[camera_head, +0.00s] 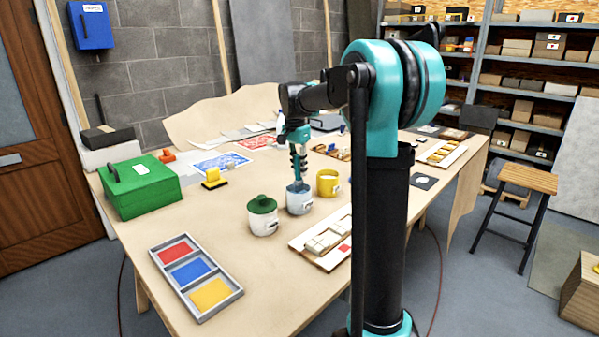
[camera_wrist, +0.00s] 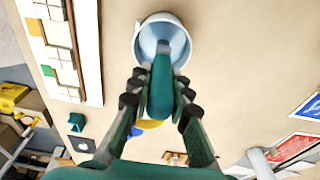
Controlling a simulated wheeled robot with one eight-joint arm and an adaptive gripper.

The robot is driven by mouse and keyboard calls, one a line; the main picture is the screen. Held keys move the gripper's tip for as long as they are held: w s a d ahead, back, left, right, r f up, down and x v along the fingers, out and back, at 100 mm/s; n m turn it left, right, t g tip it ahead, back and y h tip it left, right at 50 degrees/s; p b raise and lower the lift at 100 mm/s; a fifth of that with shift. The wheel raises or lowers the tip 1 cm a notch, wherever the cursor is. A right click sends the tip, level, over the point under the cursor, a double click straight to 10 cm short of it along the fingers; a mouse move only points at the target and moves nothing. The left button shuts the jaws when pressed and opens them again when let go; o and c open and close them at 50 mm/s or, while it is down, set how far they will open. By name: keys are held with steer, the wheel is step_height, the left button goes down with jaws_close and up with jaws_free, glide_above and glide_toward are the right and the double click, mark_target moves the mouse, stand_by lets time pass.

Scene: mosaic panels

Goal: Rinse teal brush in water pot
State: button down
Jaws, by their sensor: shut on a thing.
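My gripper (camera_head: 298,158) is over the table and points down, shut on the teal brush (camera_wrist: 160,88). It also shows in the wrist view (camera_wrist: 160,103), with one finger on each side of the brush's teal handle. The water pot (camera_head: 300,203) is a pale blue-grey cup with a small label, standing upright directly below my gripper. In the wrist view the brush's lower end reaches inside the round rim of the water pot (camera_wrist: 141,38). The bristles are hidden, and I cannot tell how deep they are.
A white pot with a green lid (camera_head: 263,222) stands close left of the water pot, and a yellow pot (camera_head: 328,184) close right. A tray of red, blue and yellow (camera_head: 233,294) lies front left. A mosaic panel (camera_head: 312,257) lies in front. A green box (camera_head: 140,190) stands at left.

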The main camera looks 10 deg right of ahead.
steer(key=shift+r, duration=2.8)
